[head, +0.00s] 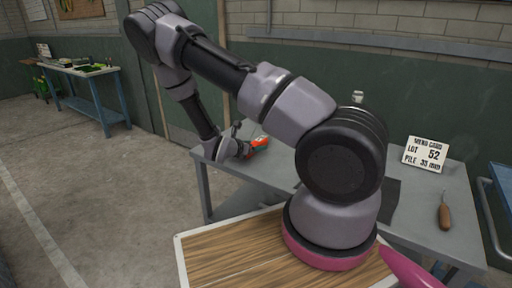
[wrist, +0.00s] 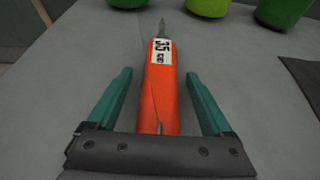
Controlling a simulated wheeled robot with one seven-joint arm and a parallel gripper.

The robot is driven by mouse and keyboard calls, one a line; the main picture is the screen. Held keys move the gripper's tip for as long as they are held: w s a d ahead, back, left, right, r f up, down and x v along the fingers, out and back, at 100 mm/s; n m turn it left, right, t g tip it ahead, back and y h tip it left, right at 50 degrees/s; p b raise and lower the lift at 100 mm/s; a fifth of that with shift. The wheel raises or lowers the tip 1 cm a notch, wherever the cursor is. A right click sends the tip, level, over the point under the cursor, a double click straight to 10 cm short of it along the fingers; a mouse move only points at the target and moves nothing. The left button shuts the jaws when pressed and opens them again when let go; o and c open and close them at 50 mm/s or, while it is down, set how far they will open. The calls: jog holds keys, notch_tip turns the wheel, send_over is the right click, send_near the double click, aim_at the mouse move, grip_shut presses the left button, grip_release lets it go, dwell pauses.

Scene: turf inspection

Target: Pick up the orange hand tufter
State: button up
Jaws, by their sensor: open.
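The orange hand tufter (wrist: 161,95) lies on the grey table (wrist: 82,60) in the wrist view. It has a white label with dark print and a thin metal tip pointing away from me. My gripper (wrist: 160,85) is open, with one teal finger on each side of the orange body and a gap on both sides. In the head view the tufter (head: 259,142) shows as a small orange shape beside my gripper (head: 243,143), partly hidden by it. I cannot tell the height of the fingers above the table.
Several green round objects (wrist: 208,6) stand beyond the tufter's tip. A dark flat piece (wrist: 303,73) lies to the right. In the head view, a sign card (head: 424,154) and a wooden-handled tool (head: 444,212) are on the table's right. A blue bench (head: 85,85) stands far left.

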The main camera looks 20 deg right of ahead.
grip_shut()
jog(key=shift+r, duration=0.1)
